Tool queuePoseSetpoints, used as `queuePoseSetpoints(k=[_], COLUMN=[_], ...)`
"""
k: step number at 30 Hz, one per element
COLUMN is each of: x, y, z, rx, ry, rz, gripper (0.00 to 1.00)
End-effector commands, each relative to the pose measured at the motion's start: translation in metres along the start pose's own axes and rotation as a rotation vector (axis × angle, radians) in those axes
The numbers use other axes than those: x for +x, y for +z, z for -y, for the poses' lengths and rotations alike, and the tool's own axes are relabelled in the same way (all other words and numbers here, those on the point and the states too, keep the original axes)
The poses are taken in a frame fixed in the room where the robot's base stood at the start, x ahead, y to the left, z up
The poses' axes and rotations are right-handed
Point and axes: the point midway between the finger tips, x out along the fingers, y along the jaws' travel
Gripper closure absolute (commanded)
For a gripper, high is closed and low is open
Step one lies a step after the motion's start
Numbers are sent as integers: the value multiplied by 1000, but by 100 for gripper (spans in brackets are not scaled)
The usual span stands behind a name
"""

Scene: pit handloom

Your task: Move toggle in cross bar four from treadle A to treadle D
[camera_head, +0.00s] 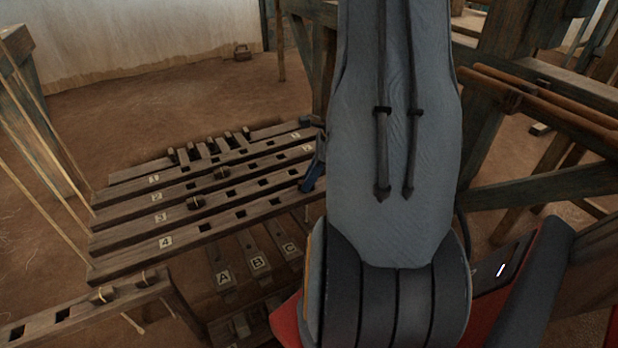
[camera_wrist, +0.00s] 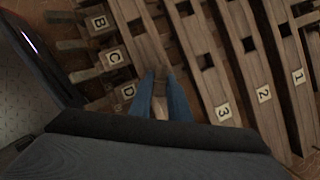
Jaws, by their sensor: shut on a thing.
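Cross bar four (camera_head: 190,240), marked 4, is the nearest of the slotted wooden bars in the head view; it also shows in the wrist view (camera_wrist: 137,45). Treadle A (camera_head: 223,275) shows by its label in the head view. Treadle D (camera_wrist: 125,92) shows by its label in the wrist view, just left of my fingers. My gripper (camera_wrist: 164,84) has blue fingers shut on the toggle (camera_wrist: 160,105), a small brownish piece between them, beside cross bar four near the D end. Whether the toggle sits in a slot is hidden. In the head view my arm covers most of the gripper.
Cross bar three (camera_head: 167,216) carries a toggle (camera_head: 194,203), and cross bar two (camera_head: 158,197) carries another (camera_head: 221,172). Treadles B (camera_head: 258,263) and C (camera_head: 289,249) lie beside A. Loom posts (camera_head: 483,125) stand right of my arm.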

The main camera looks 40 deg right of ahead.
Motion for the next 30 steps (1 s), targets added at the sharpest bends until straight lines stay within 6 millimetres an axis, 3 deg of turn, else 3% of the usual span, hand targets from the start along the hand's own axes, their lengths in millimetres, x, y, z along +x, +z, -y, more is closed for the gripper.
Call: queuePoseSetpoints(k=[12,13,17,26,30], x=[0,0,0,-2,-16], y=[0,0,0,0,0], z=[0,0,0,0,0], rx=[0,0,0,-1,-2], ry=[0,0,0,-1,-2], rz=[0,0,0,0,-1], gripper=[100,82,62,62,62])
